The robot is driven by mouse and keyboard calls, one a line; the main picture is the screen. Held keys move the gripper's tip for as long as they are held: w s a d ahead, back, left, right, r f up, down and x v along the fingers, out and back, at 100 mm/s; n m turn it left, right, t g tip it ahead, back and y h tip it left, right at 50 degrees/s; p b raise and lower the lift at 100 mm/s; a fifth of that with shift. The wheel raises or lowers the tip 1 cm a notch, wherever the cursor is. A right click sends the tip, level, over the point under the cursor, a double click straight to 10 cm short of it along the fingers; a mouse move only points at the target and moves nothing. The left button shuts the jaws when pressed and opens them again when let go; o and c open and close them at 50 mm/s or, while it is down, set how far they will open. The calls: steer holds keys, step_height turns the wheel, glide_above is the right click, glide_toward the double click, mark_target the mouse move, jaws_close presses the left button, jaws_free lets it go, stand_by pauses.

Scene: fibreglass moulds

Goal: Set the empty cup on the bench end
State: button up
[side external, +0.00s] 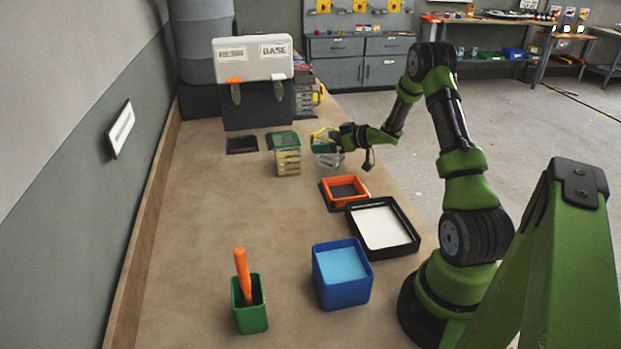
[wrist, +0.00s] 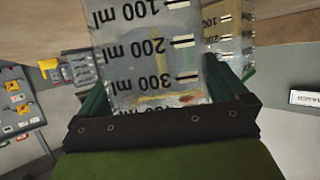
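A clear measuring cup (side external: 328,158) with ml marks is at my gripper (side external: 326,143), toward the far right edge of the bench (side external: 210,240). In the wrist view the cup (wrist: 150,50) fills the space between the green fingers of my gripper (wrist: 165,85), which lie along both its sides; it looks gripped. It looks see-through, with a yellowish streak low in view; whether that is in the cup or behind it I cannot tell. Whether its base touches the bench is unclear. A second marked cup (side external: 288,162) with yellowish contents stands to its left; it also shows in the wrist view (wrist: 226,30).
A white dispenser marked BASE (side external: 252,60) stands on a dark stand behind, with a dark pad (side external: 242,145) before it. Nearer are an orange tray (side external: 345,190), a black-framed tray (side external: 412,240), a blue tub (side external: 343,290) and a green pot (side external: 252,318). The bench's left-middle is clear.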

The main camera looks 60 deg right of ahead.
steer(key=shift+r, duration=0.25)
steer(key=v, duration=1.1)
steer(key=w+a+r+m+g+h, duration=0.1)
steer(key=w+a+r+m+h, duration=0.2)
steer(key=r, duration=0.4)
steer(key=w+a+r+m+g+h, duration=0.1)
steer(key=w+a+r+h, duration=0.15)
steer(key=a+r, duration=0.45)
steer(key=s+a+g+y, duration=0.1)
steer(key=s+a+y, duration=0.1)
steer(key=s+a, duration=0.3)
steer(key=s+a+g+y, duration=0.1)
steer(key=s+a+y, duration=0.2)
steer(key=a, duration=1.1)
steer(key=s+a+g+y, duration=0.2)
steer(key=s+a, duration=0.6)
steer(key=a, duration=0.1)
steer(key=shift+s+a+r, duration=0.2)
steer(key=shift+s+r, duration=0.05)
steer(key=shift+s, duration=0.15)
steer(key=shift+y, duration=0.25)
